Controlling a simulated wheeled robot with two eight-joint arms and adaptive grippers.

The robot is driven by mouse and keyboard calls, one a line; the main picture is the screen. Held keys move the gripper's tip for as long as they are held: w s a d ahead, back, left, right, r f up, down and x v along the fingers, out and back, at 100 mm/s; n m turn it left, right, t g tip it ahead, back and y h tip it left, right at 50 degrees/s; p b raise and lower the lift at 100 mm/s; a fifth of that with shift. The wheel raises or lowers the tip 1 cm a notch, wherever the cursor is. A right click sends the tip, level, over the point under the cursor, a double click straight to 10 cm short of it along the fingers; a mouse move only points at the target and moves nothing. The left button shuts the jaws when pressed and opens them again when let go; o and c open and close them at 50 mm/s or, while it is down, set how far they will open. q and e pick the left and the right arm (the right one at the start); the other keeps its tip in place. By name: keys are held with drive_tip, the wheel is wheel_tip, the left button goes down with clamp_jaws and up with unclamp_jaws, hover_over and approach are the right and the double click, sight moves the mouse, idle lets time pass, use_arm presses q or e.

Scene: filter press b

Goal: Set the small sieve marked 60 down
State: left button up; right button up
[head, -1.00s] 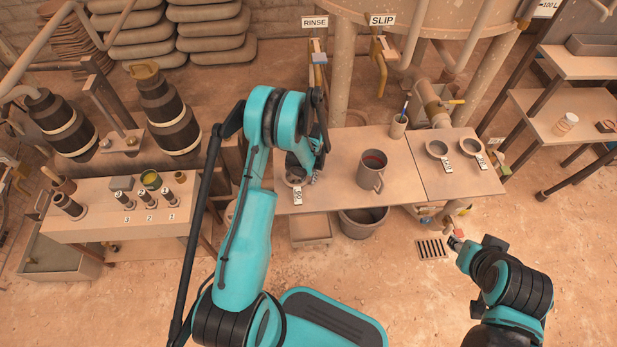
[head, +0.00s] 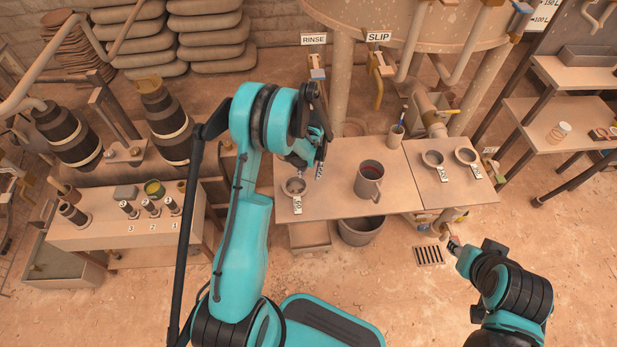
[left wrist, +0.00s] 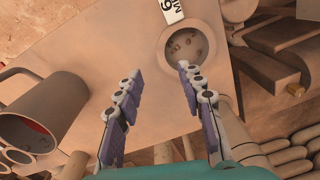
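The small sieve (head: 294,187) sits upright on the left part of the table, its white tag (head: 297,206) hanging toward me; the tag's number is hard to read in the head view. In the left wrist view the sieve (left wrist: 190,38) is a round tan cup with a few darker spots inside, and its tag (left wrist: 172,9) shows a 6. My left gripper (head: 312,168) is just behind and right of the sieve, apart from it. In the left wrist view its two fingers (left wrist: 160,88) are spread with nothing between them. My right gripper (head: 453,243) is low at right, too small to read.
A grey mug (head: 370,180) with reddish contents stands right of the sieve. Two more tagged sieves (head: 433,160) (head: 467,157) sit at the table's right end. A pen cup (head: 396,136) stands at the back. Bare tabletop (head: 328,200) lies between sieve and mug.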

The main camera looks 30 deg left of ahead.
use_arm(q)
drive_tip(key=s+d+r+m+t, duration=0.1)
drive_tip(key=s+d+r+t, duration=0.15)
drive_tip(key=r, duration=0.75)
drive_tip(key=s+d+r+m+t, duration=0.1)
drive_tip(key=s+d+r, duration=0.2)
drive_tip(key=r, duration=0.7)
drive_tip(key=s+d+r+m+t, duration=0.1)
drive_tip(key=s+d+r+t, duration=0.1)
drive_tip(key=s, duration=0.5)
drive_tip(key=s+d+r+t, duration=0.2)
drive_tip(key=s+d+r, duration=0.1)
drive_tip(key=s+r, duration=0.2)
drive_tip(key=s, duration=0.2)
drive_tip(key=shift+s+r+m+h, duration=0.15)
drive_tip(key=shift+s+m+h, duration=0.15)
drive_tip(key=shift+m, duration=0.1)
